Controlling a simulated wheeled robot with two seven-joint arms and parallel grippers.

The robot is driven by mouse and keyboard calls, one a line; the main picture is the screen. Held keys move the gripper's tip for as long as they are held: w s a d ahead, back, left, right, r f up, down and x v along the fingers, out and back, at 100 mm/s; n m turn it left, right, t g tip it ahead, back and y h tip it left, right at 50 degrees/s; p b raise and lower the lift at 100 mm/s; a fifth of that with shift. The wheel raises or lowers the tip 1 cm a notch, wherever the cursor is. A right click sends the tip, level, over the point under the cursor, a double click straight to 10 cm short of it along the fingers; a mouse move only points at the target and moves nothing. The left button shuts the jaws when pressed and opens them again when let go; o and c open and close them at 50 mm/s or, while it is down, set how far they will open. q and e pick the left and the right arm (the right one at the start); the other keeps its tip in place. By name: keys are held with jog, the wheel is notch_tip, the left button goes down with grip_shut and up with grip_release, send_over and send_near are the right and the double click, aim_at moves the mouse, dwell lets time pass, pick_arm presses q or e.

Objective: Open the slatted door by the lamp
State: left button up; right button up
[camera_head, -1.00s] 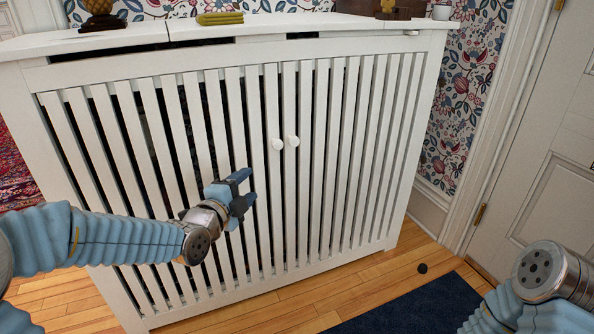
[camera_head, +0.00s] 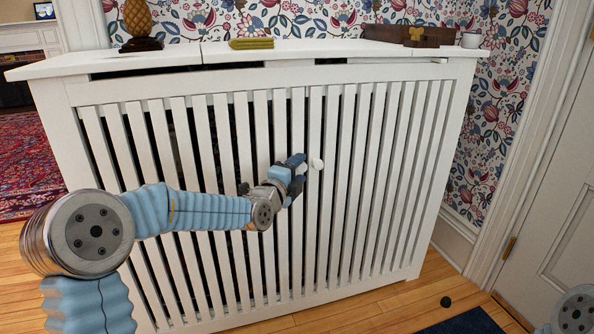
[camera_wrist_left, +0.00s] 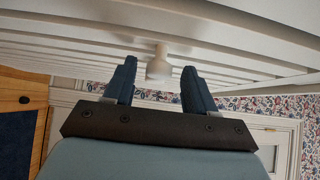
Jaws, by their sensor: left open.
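A white slatted cabinet has two slatted doors that meet in the middle, both shut. The left slatted door (camera_head: 213,150) is on the side of a golden pineapple-shaped piece (camera_head: 138,18), perhaps the lamp's base; its top is cut off. My left gripper (camera_head: 298,172) is open at the left door's inner edge and hides that door's knob in the head view. In the left wrist view, a white round knob (camera_wrist_left: 159,66) is between the spread fingertips of the left gripper (camera_wrist_left: 160,76), not clasped. The right slatted door (camera_head: 375,170) has its white knob (camera_head: 317,164) in plain sight.
On the cabinet top (camera_head: 340,75) are a yellow-green folded item (camera_head: 251,43), a brown box (camera_head: 430,37) and a white cup (camera_head: 471,40). A small dark ball (camera_head: 446,301) lies on the wooden floor near a dark blue mat (camera_head: 468,322). A panelled door stands at right.

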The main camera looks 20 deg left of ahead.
pick_arm(q)
jog(key=shift+w, duration=0.2)
jog(key=shift+w+d, duration=0.1)
grip_shut()
